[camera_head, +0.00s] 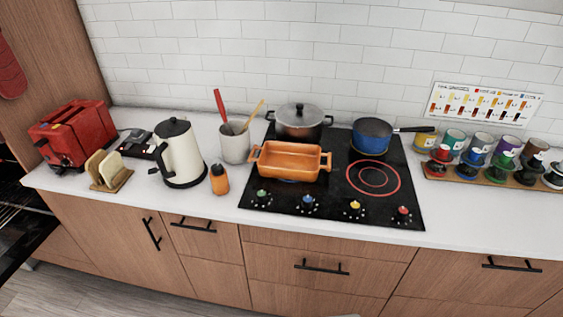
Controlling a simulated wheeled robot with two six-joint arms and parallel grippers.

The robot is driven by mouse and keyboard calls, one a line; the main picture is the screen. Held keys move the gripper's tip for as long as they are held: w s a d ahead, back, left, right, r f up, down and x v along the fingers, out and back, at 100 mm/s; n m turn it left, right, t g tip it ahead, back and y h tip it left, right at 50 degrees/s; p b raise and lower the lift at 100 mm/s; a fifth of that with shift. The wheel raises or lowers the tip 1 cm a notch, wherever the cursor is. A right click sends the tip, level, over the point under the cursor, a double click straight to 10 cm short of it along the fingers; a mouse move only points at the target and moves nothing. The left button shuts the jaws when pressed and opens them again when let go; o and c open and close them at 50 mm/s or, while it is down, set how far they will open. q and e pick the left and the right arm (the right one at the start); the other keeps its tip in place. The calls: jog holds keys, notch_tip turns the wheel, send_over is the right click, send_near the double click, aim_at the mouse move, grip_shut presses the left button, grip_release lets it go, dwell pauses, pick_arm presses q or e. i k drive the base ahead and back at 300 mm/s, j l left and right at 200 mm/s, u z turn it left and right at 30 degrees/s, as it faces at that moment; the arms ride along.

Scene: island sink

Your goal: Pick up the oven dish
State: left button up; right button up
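The oven dish (290,165) is orange and rectangular, with a handle at each short end. It sits on the front left part of the black cooktop (330,205) and looks empty. Its left handle is at the cooktop's left edge and its right handle is near the middle. Neither of my grippers shows in the head view.
A lidded grey pot (300,120) stands right behind the dish, and a blue saucepan (371,136) is behind right. An orange bottle (219,180), a white kettle (178,155) and a utensil crock (234,145) stand left. The cooktop's front right is clear.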

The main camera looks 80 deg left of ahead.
aim_at(296, 161)
jog(key=u, duration=2.85)
jog(key=z, duration=0.15)
jog(key=k+l, duration=0.05)
jog(key=l, duration=0.05)
